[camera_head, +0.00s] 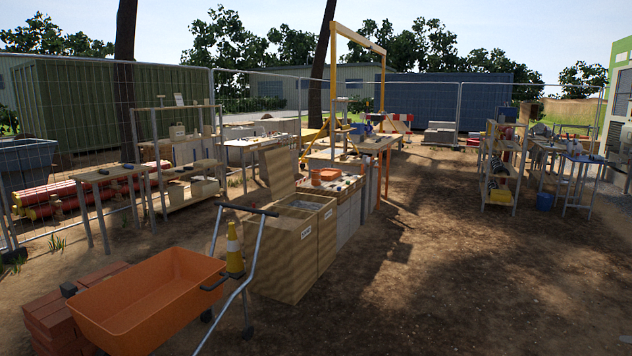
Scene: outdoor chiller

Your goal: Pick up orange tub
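A small orange tub-like container (330,174) stands on the long worktop behind the wooden bins, near the middle of the picture. It is far off and small, so its details and contents cannot be told. A much larger orange wheelbarrow tray (150,303) is close at the lower left. Neither of my grippers shows in this view.
Wooden bins (290,255), one with a raised lid, stand between the wheelbarrow and the worktop. A traffic cone (234,250) is at the wheelbarrow's handles. Bricks (50,322) lie lower left. Shelving (499,165) stands at right. Open dirt ground (450,270) fills the right foreground.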

